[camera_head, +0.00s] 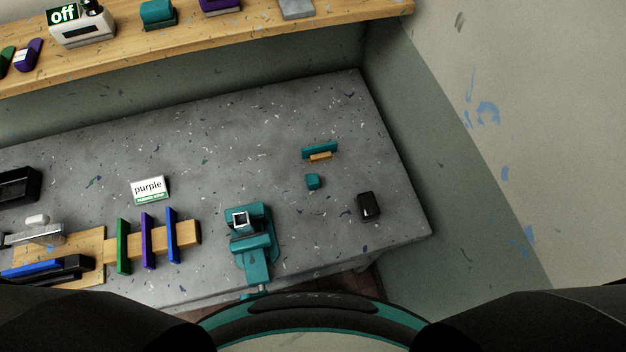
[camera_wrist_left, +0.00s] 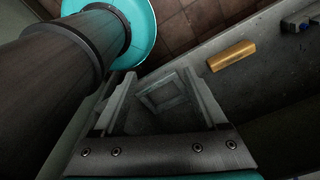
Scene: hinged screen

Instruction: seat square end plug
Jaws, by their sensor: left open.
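A teal vise (camera_head: 258,262) stands at the table's front edge in the head view. A square tube end (camera_head: 240,218) with a pale rim and dark opening shows upright in its jaws. To its right lie a small teal block (camera_head: 312,181) and a dark rounded block (camera_head: 368,206); I cannot tell which is the square end plug. My left gripper (camera_wrist_left: 158,80) is open in the left wrist view, with no object clearly held between its fingers. A square grey outline shows beyond them. My right gripper is not in view.
A teal and wooden piece (camera_head: 320,151) lies behind the small block. A wooden rack (camera_head: 188,234) with green, purple and blue plates stands left of the vise, near a "purple" sign (camera_head: 149,189). A shelf (camera_head: 215,37) runs above the back. The table's middle is clear.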

